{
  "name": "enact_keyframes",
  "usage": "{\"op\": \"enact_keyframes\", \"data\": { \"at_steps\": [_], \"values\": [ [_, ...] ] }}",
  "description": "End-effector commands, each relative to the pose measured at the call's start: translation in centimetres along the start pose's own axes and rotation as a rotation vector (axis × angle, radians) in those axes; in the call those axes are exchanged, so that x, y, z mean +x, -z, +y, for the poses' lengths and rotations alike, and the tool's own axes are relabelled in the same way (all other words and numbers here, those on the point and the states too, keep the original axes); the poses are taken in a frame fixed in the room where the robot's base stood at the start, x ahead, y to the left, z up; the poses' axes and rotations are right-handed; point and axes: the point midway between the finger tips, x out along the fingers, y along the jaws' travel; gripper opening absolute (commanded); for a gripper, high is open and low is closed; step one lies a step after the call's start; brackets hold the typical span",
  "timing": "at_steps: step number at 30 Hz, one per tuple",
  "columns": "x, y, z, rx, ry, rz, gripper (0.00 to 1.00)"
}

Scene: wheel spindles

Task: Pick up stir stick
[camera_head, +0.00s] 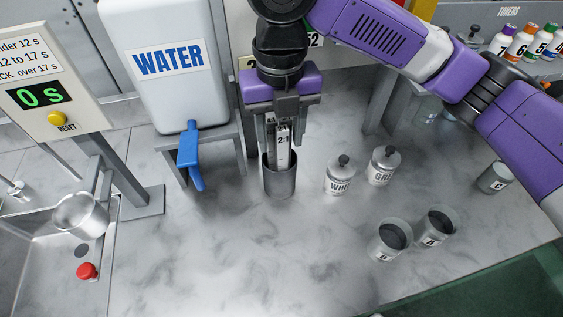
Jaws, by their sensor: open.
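The stir stick (283,141) is a light, flat stick marked 2:1. It stands nearly upright in a dark grey cylindrical holder (279,184) left of the picture's middle. Its lower end is hidden inside the holder. My gripper (283,115) points down directly above the holder, with its fingers around or just in front of the stick's top. The jaws are open. The fingers partly cover the stick's upper end, so I cannot tell whether they touch it.
A white water tank (165,95) with a blue tap (189,155) stands to the left. Two lidded canisters (341,178) (383,168) are close on the right. Lettered cups (388,241) (436,228) stand farther right. The front middle of the marble counter (235,250) is clear.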

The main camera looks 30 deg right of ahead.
Motion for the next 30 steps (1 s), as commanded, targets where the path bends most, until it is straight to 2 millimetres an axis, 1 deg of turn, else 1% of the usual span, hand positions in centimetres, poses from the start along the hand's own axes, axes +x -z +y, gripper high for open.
{"op": "enact_keyframes", "data": {
  "at_steps": [5, 9, 12, 15, 21, 22, 28, 29, 30],
  "values": [
    [1.5, 0.1, -0.2, 0.002, 0.001, 0.002, 0.45],
    [3.6, 0.2, -0.3, 0.001, 0.0, 0.002, 0.45],
    [4.7, 0.1, -0.3, 0.002, 0.0, 0.001, 0.45],
    [5.3, 0.1, -0.3, 0.001, 0.0, 0.001, 0.45],
    [5.3, 0.1, -0.2, 0.001, 0.0, 0.0, 0.45],
    [5.3, 0.1, -0.2, 0.001, 0.0, 0.0, 0.43],
    [5.3, 0.1, -0.2, 0.001, 0.0, 0.0, 0.04],
    [5.3, 0.1, -0.2, 0.001, 0.0, 0.0, 0.0],
    [5.3, 0.1, -0.2, 0.001, 0.0, 0.0, 0.0]
  ]
}}
